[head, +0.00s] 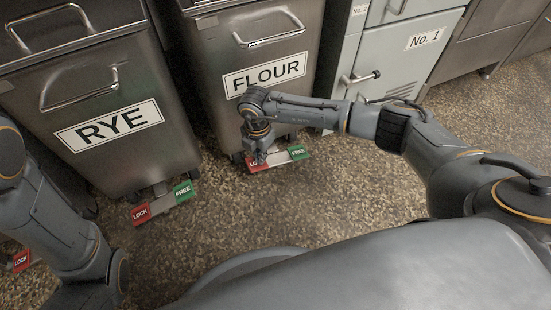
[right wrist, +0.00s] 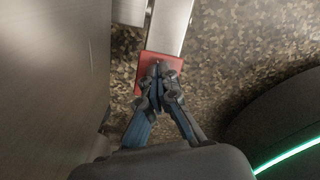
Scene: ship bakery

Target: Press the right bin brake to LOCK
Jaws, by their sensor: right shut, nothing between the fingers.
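The right bin is the steel FLOUR bin (head: 210,62). Its brake bar (head: 279,158) sits low at the front, with a red LOCK pad (head: 256,167) at the left end and a green FREE pad (head: 299,152) at the right end. My right gripper (head: 260,160) is shut and empty, pointing down over the LOCK pad and hiding part of its lettering. In the right wrist view the closed fingertips (right wrist: 159,70) lie over the red pad (right wrist: 147,60). I cannot tell whether they touch it. My left arm shows, but its gripper does not.
The RYE bin (head: 100,110) stands to the left with its own brake bar, red LOCK (head: 141,214) and green FREE (head: 183,192). Pale cabinets (head: 395,60) stand at the right. The speckled floor (head: 240,215) before the bins is clear.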

